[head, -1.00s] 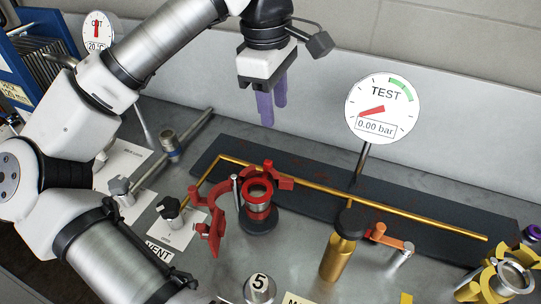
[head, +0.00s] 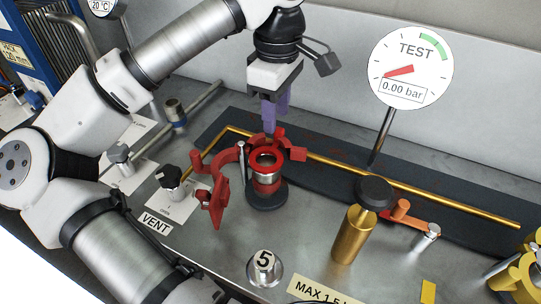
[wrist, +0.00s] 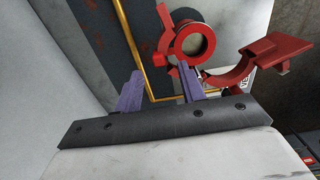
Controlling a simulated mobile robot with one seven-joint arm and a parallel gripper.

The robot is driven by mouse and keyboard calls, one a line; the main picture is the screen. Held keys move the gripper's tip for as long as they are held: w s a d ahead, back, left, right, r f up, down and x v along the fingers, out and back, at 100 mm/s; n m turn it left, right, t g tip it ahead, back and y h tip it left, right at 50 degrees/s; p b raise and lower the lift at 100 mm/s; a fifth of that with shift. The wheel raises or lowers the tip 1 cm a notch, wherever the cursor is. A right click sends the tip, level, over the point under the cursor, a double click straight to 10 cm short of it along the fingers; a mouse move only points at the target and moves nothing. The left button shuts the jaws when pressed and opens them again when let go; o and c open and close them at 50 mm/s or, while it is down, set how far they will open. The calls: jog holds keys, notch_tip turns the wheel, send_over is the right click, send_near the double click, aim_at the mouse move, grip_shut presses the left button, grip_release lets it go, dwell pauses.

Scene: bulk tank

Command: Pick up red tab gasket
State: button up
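The red tab gasket (head: 254,163) appears as a red ring lying on top of a short metal fitting (head: 266,184). In the wrist view, the gasket (wrist: 174,42) shows as a ring with a tab towards my gripper. My gripper (head: 270,132) points down just behind the ring, its purple fingertips close to the tab. In the wrist view, my gripper (wrist: 158,76) has its two fingers apart with a clear gap. The right finger overlaps the tab's edge in the picture; I cannot tell whether they touch.
An open red clamp (head: 217,201) hangs around the fitting. A brass pipe (head: 400,185) runs behind it over a dark strip. A gold cylinder with a black knob (head: 347,236), an orange handle (head: 404,214) and the test gauge (head: 411,67) stand to the right.

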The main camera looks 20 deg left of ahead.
aim_at(270, 149)
notch_tip(270, 149, down, 4)
jog(key=shift+d+r+b, duration=0.1)
jog(key=shift+r+b, duration=0.1)
jog(key=shift+b, duration=0.6)
jog(key=shift+r, duration=0.1)
grip_shut()
